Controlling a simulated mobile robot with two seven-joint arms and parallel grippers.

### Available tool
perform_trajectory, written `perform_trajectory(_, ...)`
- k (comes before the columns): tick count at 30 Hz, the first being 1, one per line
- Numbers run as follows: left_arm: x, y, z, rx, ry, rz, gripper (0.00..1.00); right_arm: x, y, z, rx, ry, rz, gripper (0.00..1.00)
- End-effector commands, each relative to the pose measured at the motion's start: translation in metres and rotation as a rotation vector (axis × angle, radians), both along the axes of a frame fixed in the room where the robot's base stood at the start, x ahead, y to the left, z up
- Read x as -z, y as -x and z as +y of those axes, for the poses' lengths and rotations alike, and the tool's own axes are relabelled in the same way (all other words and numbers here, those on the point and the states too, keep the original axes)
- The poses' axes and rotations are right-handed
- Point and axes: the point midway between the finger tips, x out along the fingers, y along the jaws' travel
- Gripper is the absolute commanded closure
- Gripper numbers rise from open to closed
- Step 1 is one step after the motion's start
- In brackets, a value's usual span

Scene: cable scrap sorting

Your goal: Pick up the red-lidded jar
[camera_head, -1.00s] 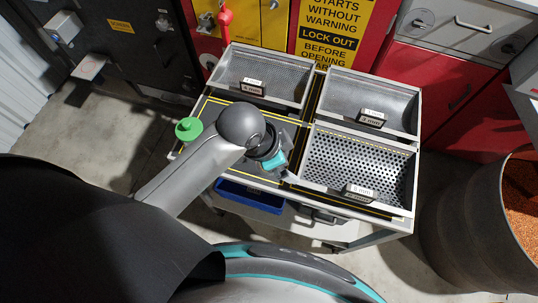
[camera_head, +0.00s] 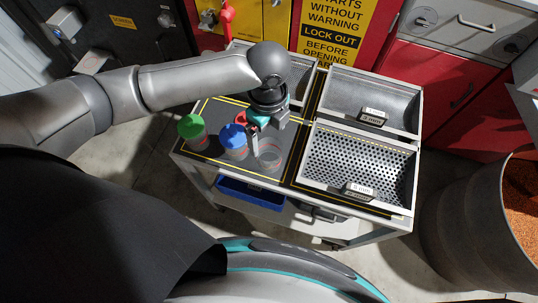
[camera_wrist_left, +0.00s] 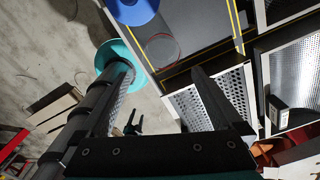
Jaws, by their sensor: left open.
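In the head view, a bit of red (camera_head: 259,119), which looks like the red lid, shows behind my left gripper; the rest of that jar is hidden. My left gripper (camera_head: 263,139) is open, pointing down over the dark mat at the left of the cart top. I cannot tell whether it touches a jar. In the left wrist view, its fingers (camera_wrist_left: 162,76) are spread with nothing between them, and no red lid shows there.
A green-lidded jar (camera_head: 190,127), a blue-lidded jar (camera_head: 233,140) and a clear round container (camera_head: 269,156) stand close by on the mat. Perforated trays (camera_head: 358,160) fill the right side. A blue bin (camera_head: 250,194) sits below.

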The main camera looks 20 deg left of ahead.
Motion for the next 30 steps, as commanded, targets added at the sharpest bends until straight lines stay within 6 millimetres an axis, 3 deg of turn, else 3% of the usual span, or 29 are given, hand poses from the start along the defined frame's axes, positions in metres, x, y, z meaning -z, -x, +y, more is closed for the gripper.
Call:
perform_trajectory(3,0.03,0.001,0.0,-0.003,-0.002,0.004,0.0,0.007,-0.001,0.0,0.0,0.001,-0.001,0.43)
perform_trajectory(9,0.062,0.0,-0.001,-0.002,0.002,0.001,0.0,0.013,-0.001,-0.002,-0.001,0.003,-0.002,0.43)
perform_trajectory(16,0.077,-0.001,-0.001,-0.002,0.002,-0.001,0.0,0.015,-0.001,-0.002,-0.001,0.003,-0.002,0.43)
perform_trajectory(24,0.115,-0.003,-0.001,-0.001,0.0,0.001,0.0,0.024,-0.001,-0.003,-0.001,0.004,-0.002,0.43)
perform_trajectory(30,0.122,-0.004,-0.001,0.0,0.001,-0.003,0.0,0.025,-0.001,-0.003,-0.001,0.004,-0.002,0.43)
